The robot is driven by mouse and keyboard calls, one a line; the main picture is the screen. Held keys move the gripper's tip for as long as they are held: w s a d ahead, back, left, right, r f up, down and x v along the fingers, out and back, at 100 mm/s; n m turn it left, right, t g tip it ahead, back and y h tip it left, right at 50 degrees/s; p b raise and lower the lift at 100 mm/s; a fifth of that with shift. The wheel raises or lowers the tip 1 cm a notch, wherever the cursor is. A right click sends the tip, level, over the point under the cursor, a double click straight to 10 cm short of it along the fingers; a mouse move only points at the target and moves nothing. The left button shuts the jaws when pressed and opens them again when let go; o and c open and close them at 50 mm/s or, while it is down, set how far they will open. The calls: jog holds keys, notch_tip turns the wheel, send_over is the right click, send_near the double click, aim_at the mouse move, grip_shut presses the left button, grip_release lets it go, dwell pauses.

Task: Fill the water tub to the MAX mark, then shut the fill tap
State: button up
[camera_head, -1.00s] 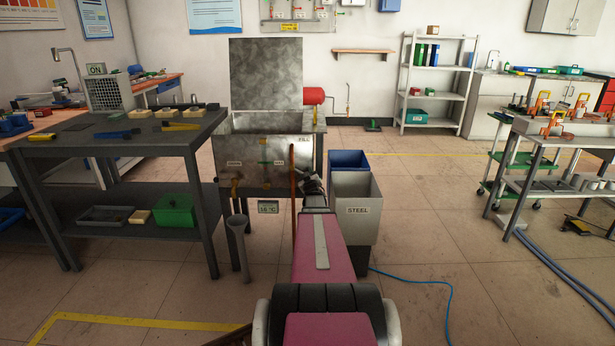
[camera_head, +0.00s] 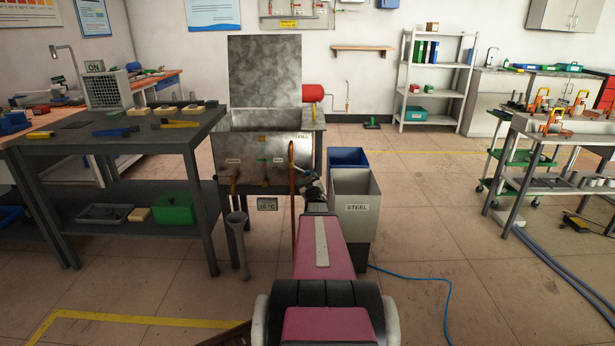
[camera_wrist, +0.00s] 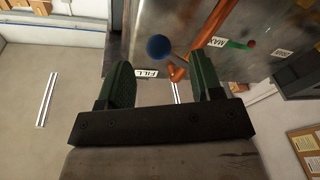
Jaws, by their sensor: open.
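The grey metal water tub (camera_head: 225,150) stands at the centre with its lid (camera_head: 265,70) raised. A FILL label (camera_head: 303,135) marks its right end, beside an upright copper pipe (camera_head: 293,215). My gripper (camera_head: 309,178) is at this end, small and partly hidden by my arm. In the wrist view my gripper (camera_wrist: 164,86) is open. An orange tap-like part (camera_wrist: 177,73) and the FILL label (camera_wrist: 152,73) appear between its fingers, apparently ungripped. A blue ball (camera_wrist: 160,47) lies beyond. The MAX label (camera_wrist: 217,42) is beside a green strip (camera_wrist: 238,45). The water surface is not visible.
A grey STEEL bin (camera_head: 355,225) and a blue bin (camera_head: 348,158) stand close right of the tub. A dark bench (camera_head: 110,148) is on the left, with a grey funnel-topped pipe (camera_head: 240,250) beside it. A blue hose (camera_head: 447,305) crosses the floor. Open floor lies right.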

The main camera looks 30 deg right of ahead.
jog(key=v, duration=0.4)
dwell(0.4)
jog(key=s+a+f+m+g+y, duration=0.15)
jog(key=a+f+g, duration=0.25)
jog(key=a, duration=0.7)
jog(key=a+f+m+g+y, duration=0.15)
jog(key=a+f+g, duration=0.3)
jog(key=a, duration=0.55)
jog(key=s+a+f+n+g+y, duration=0.1)
jog(key=s+a+g+y, duration=0.1)
jog(key=s+a+g, duration=0.2)
jog(key=s+a+f+n+g+y, duration=0.1)
jog(key=s+a+g, duration=0.4)
jog(key=s+a, duration=0.5)
jog(key=a+y, duration=0.1)
jog(key=a, duration=0.5)
jog(key=shift+s, duration=0.3)
jog(key=shift+d, duration=0.1)
dwell(2.7)
